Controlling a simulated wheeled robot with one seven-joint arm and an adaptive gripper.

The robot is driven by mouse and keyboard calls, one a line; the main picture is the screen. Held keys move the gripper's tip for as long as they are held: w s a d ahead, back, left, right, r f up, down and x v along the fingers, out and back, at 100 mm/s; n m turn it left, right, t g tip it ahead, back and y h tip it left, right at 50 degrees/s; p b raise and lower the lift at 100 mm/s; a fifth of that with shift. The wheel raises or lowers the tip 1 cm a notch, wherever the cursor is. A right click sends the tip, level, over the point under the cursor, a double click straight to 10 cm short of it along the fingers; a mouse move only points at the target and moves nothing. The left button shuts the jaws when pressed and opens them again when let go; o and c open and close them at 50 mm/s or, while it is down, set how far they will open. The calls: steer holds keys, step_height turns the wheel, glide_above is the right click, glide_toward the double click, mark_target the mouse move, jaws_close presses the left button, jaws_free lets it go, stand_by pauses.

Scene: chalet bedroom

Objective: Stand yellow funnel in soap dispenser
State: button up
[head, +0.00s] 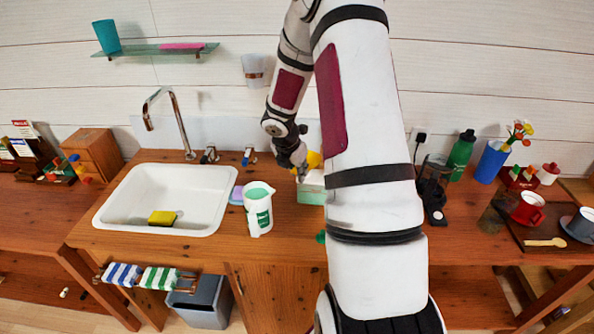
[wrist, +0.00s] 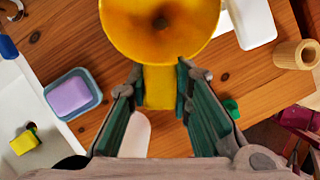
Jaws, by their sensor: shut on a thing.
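The yellow funnel (wrist: 130,30) is held in my gripper (wrist: 158,100). In the wrist view its wide cone with a dark central hole is at the top, and its narrower yellow part sits between the two fingers. In the head view the funnel (head: 315,160) is mostly hidden by my arm, with my gripper (head: 301,174) above the counter. A mint-green and white container (head: 311,190) stands just below it in that picture, partly covered by my arm. I cannot tell surely which container is the soap dispenser.
A white jug with a green label (head: 258,210) stands left of my gripper, beside the soap dish (wrist: 92,104) and sink (head: 120,205). A wooden cylinder (wrist: 297,54) is at the right. A green bottle (head: 461,152) and blue vase (head: 491,163) stand further right.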

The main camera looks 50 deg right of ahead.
steer(key=o, duration=1)
steer(key=shift+r, duration=0.15)
steer(key=v, duration=1.1)
steer(key=shift+a+r, duration=0.2)
steer(key=shift+r, duration=0.15)
